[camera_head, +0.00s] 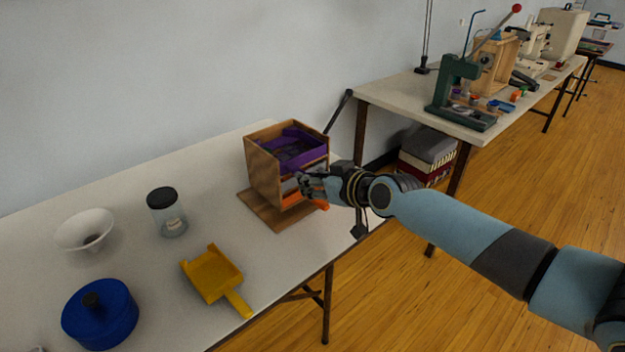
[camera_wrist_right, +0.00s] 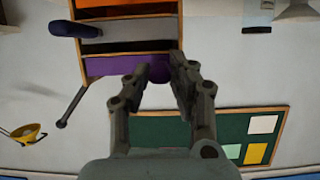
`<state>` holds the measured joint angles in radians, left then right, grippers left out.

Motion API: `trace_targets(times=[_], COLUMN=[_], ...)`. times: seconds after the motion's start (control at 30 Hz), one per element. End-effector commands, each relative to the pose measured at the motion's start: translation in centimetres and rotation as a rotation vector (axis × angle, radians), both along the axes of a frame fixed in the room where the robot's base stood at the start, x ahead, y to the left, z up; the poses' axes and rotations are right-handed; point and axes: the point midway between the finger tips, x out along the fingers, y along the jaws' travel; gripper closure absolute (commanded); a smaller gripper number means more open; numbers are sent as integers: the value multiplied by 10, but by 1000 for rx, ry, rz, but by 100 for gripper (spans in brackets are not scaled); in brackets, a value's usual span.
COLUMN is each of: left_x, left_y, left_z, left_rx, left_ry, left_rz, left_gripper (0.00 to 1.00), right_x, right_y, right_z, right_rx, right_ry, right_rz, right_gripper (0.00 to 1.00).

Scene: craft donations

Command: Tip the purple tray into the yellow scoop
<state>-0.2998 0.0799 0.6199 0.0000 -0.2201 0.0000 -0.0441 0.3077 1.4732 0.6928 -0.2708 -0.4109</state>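The purple tray (camera_head: 300,147) sits in the top of a small wooden cabinet (camera_head: 262,172) on the white table. Its purple front and a rounded purple knob (camera_wrist_right: 159,72) show in the right wrist view. My right gripper (camera_head: 308,187) is at the cabinet's front, just below the purple tray in the head view. In the wrist view its fingers (camera_wrist_right: 160,76) are apart, one on each side of the knob; contact cannot be told. The yellow scoop (camera_head: 213,276) lies on the table left of the cabinet, handle toward the front edge. My left gripper is not seen.
Orange (camera_head: 292,200) and grey trays sit lower in the cabinet. A dark-lidded jar (camera_head: 172,225), a white bowl (camera_head: 84,229) and a blue lidded pot (camera_head: 101,318) stand left. Bare tabletop (camera_head: 222,228) lies between jar, scoop and cabinet.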

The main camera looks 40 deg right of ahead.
Motion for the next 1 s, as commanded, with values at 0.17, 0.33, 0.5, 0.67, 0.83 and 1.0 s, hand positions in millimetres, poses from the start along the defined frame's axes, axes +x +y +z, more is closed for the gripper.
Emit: trace_targets(times=[0.17, 0.33, 0.5, 0.67, 0.83, 1.0], left_x=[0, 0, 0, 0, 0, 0], left_y=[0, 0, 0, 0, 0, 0], left_z=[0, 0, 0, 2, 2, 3], left_rx=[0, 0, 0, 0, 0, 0], left_ry=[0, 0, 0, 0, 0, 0], left_rz=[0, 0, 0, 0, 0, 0], left_gripper=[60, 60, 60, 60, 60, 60], right_x=[0, 0, 0, 0, 0, -2], right_y=[0, 0, 0, 0, 0, 0], right_z=[0, 0, 0, 4, 4, 4], right_rx=[0, 0, 0, 0, 0, 0], right_ry=[0, 0, -1, -1, -1, 0], right_rz=[0, 0, 0, 0, 0, 0], right_gripper=[100, 97, 100, 100, 100, 100])
